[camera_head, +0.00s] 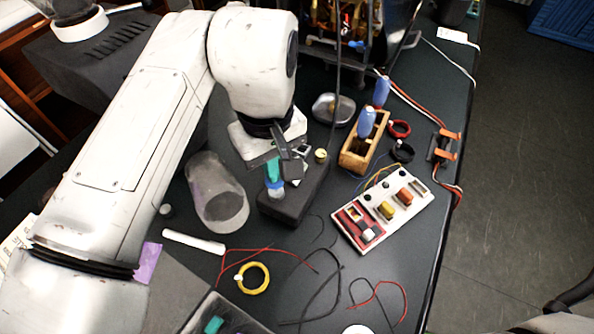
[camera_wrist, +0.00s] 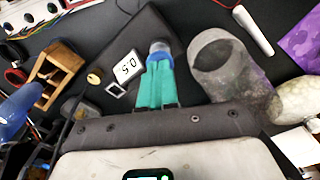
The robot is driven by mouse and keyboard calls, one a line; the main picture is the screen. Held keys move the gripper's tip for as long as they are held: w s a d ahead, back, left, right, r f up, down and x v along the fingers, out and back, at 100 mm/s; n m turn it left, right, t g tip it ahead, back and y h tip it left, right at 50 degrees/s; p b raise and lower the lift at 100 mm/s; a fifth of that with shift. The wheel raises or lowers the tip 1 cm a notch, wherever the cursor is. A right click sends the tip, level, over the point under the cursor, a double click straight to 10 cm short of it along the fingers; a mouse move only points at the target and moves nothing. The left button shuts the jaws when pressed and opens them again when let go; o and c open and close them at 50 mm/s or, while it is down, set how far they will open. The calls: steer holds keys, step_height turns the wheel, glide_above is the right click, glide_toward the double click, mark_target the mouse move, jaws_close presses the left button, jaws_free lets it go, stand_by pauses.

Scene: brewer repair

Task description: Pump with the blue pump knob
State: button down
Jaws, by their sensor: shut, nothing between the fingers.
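My gripper (camera_head: 273,176) is shut, its teal fingers side by side with nothing between them. It points down over a black box (camera_head: 292,207) on the dark table. The blue pump knob (camera_head: 275,190) stands on this box, directly under the fingertips. In the wrist view the fingertips (camera_wrist: 158,66) meet the blue rim of the knob (camera_wrist: 159,46), whose pale top partly shows beyond them. I cannot tell whether they press on it or hover just above. A small display reading 0.5 (camera_wrist: 126,64) sits beside the knob on the box.
A grey cylinder (camera_head: 217,192) lies left of the box. A wooden holder (camera_head: 357,158) with blue-handled tools and a switch panel (camera_head: 383,208) stand to the right. A yellow ring (camera_head: 253,278) and loose wires lie in front. The table edge is at right.

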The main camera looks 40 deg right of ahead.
steer(key=shift+f+b, duration=0.55)
steer(key=shift+f, duration=0.65)
step_height(320, 180, up, 5)
steer(key=p, duration=0.5)
stand_by(0.4)
